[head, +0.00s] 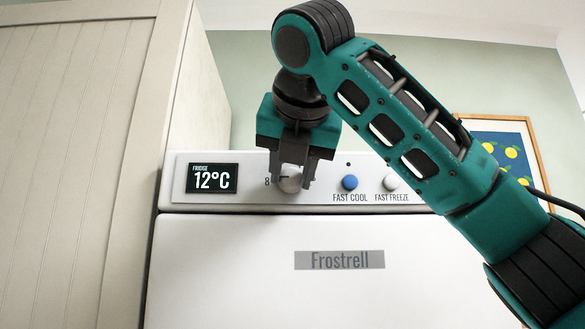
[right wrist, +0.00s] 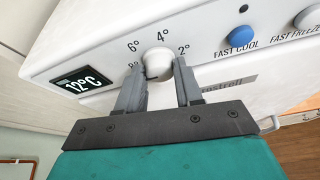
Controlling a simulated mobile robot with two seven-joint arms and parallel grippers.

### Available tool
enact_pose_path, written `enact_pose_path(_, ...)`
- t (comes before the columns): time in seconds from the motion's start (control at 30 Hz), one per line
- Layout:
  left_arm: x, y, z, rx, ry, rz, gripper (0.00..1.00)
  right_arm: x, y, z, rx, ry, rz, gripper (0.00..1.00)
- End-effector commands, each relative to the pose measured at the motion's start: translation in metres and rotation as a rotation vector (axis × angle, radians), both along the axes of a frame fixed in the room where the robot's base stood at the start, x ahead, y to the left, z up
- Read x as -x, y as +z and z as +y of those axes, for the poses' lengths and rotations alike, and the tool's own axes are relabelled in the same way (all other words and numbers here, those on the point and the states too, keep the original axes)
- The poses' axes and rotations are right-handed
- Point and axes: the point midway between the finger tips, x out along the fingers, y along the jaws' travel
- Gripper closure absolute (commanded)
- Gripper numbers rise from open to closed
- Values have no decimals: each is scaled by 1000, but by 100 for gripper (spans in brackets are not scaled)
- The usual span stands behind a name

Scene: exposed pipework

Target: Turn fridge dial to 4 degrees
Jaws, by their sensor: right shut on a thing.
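The fridge dial (head: 290,183) is a round white knob on the control panel, also seen in the right wrist view (right wrist: 158,60). Marks for 8°, 6°, 4° and 2° run around it. The display (head: 212,179) reads 12°C. My right gripper (head: 291,176) is shut on the dial, one finger on each side of it. My left gripper is in neither view.
A blue FAST COOL button (head: 350,182) and a white FAST FREEZE button (head: 391,183) sit right of the dial. The Frostrell fridge front (head: 230,270) is below. A tall panelled cabinet (head: 75,160) stands close on the left. A framed lemon picture (head: 506,150) hangs behind my right arm.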

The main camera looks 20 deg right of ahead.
Motion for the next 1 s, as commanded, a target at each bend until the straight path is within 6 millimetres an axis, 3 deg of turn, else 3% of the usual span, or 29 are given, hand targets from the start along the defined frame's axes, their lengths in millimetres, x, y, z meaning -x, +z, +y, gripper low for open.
enact_pose_path(0.47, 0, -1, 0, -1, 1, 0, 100, 0, -1, -1, -103, 1, -30, 95)
enact_pose_path(1.0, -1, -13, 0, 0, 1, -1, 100, 1, -4, -4, -563, 1, -162, 95)
